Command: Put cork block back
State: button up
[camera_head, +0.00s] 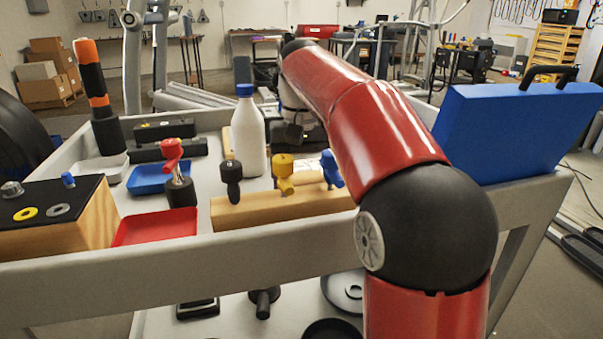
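I cannot identify the cork block with certainty. A narrow tan piece (227,142) shows beside the left edge of the white bottle (248,135), mostly hidden by it; I cannot tell whether it is cork. My red arm reaches over the cart and bends down at its far end. My gripper (294,134) seems to be low behind the bottle, to its right. Its fingers are dark, small and partly hidden, so I cannot see whether they hold anything.
The cart top holds a wooden rack (285,207) with black, yellow and blue knobs, a red tray (155,228), a blue tray (150,179), a white tray (101,168) and a black-topped wooden box (60,215). A blue case (515,130) stands at the right edge.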

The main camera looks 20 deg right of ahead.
jog(key=shift+f, duration=0.2)
jog(key=o, duration=1.3)
